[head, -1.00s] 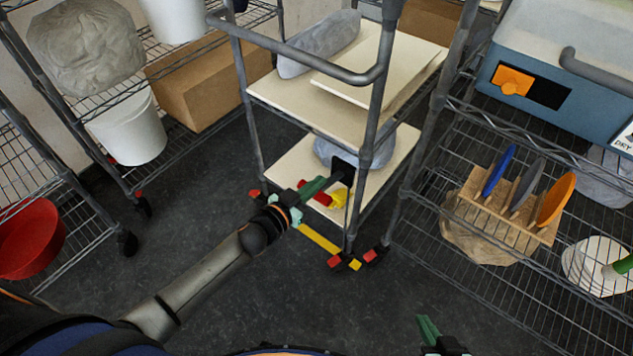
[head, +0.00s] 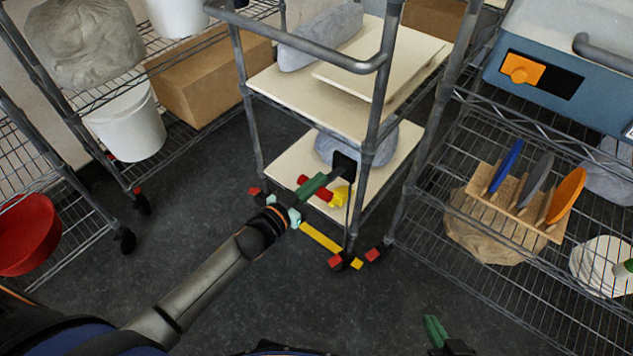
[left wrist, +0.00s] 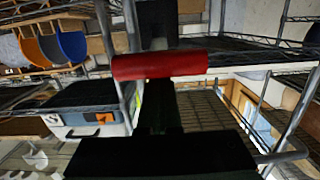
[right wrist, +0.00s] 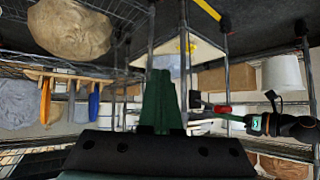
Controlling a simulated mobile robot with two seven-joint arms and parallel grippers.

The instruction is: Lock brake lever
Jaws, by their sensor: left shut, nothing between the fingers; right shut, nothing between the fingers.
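The brake lever has a red grip (head: 323,194) beside a yellow piece (head: 340,196), low on the near side of the wheeled cart. In the left wrist view the red grip (left wrist: 160,65) lies crosswise in front of the dark fingers. My left gripper (head: 314,185) is shut and empty, its green fingers over the red grip in the head view. They partly hide the grip, and I cannot tell whether they touch it. My right gripper (head: 435,331) is shut and empty at the bottom of the head view, away from the cart; its green fingers (right wrist: 160,98) show in the right wrist view.
The cart has pale shelves (head: 300,115), grey posts and a yellow bar (head: 320,238) near the floor. A wire rack with a wooden plate holder (head: 515,208) stands at right. A rack with a white bucket (head: 127,125) stands at left. The dark floor in front is clear.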

